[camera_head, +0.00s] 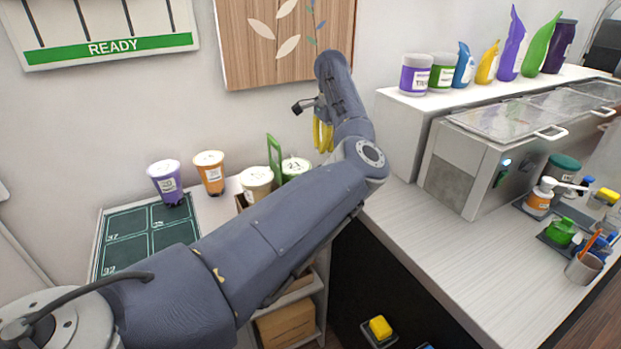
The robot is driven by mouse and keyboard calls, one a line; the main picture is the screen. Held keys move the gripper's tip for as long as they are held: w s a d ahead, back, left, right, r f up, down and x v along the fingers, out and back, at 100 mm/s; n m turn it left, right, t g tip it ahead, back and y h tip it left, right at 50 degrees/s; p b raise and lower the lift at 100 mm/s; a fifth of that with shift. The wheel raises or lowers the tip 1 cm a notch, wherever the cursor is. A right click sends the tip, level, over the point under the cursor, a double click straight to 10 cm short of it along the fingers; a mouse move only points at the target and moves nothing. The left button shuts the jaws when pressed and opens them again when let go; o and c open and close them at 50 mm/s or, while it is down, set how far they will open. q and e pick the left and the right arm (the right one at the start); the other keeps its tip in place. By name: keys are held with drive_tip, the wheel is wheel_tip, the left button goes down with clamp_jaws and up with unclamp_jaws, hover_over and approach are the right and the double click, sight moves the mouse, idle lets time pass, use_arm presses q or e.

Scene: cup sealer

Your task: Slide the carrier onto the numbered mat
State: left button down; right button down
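The dark green numbered mat (124,253) lies on the left counter, divided by pale lines. Its right part is hidden behind my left arm. The carrier shows as a green upright handle (272,152) and a bit of brown side, mostly hidden by my arm. A cream cup (256,186) and a green-labelled cup (296,167) stand at the handle. My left gripper (323,150), with yellow fingers pointing down, hangs to the right of the handle, apparently apart from it. Its fingers overlap, so their opening is unclear. My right gripper is out of view.
A dark gap separates the counters.

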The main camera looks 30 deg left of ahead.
use_arm(q)
drive_tip(key=shift+n+h, duration=0.4)
drive_tip(key=shift+s+a+f, duration=0.1)
drive_tip(key=shift+s+f, duration=0.4)
drive_tip(key=shift+f, duration=1.2)
drive_tip(key=shift+s+a+f, duration=0.1)
drive_tip(key=shift+s+f, duration=0.35)
drive_tip(key=shift+f, duration=1.25)
drive_tip(key=shift+s+a+f, duration=0.1)
drive_tip(key=shift+s+f, duration=0.4)
drive_tip(key=shift+f, duration=1.2)
